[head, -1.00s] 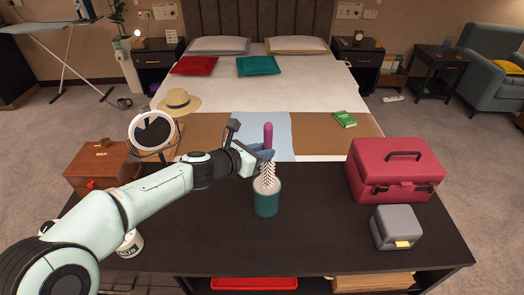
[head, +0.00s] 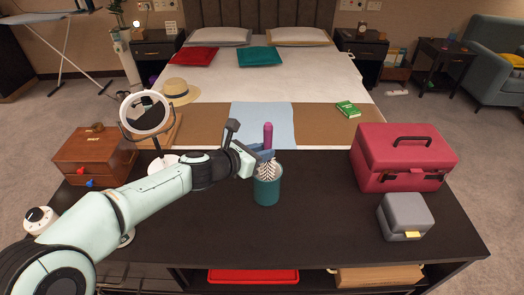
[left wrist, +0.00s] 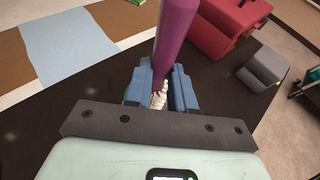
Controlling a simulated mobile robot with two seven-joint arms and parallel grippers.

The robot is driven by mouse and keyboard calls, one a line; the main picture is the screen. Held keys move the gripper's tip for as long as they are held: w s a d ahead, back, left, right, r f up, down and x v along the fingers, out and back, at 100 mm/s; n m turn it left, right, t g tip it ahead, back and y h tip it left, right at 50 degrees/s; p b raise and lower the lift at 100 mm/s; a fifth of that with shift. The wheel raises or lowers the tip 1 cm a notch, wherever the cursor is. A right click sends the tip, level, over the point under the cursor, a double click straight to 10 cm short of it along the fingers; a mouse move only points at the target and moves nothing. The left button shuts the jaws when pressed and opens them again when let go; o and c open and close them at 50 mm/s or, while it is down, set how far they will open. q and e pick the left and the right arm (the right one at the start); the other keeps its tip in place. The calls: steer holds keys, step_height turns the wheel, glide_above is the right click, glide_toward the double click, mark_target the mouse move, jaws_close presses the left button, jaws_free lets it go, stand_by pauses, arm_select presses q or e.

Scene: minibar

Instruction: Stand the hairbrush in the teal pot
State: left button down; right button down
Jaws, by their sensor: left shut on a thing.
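The hairbrush (head: 267,135) has a purple handle pointing up and pale bristles at its lower end. My left gripper (head: 262,152) is shut on it just below the handle, and the brush stands nearly upright. The teal pot (head: 267,190) stands on the dark counter. The bristle end is at the pot's mouth, its lower part hidden behind the pot's rim. In the left wrist view the purple handle (left wrist: 176,40) rises between the blue fingers (left wrist: 160,92); the pot is hidden there. My right gripper is not in view.
On the dark counter (head: 330,215) stand a red case (head: 400,160) and a grey box (head: 404,217) at right. A round mirror (head: 145,113) and a wooden box with drawers (head: 92,157) stand at left. The counter around the pot is clear.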

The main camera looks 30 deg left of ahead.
arm_select(q)
steer(key=c, duration=0.9)
jaws_free()
steer(key=p+v, duration=0.4)
steer(key=v, duration=0.9)
steer(key=shift+s+a, duration=0.1)
steer(key=shift+s, duration=0.1)
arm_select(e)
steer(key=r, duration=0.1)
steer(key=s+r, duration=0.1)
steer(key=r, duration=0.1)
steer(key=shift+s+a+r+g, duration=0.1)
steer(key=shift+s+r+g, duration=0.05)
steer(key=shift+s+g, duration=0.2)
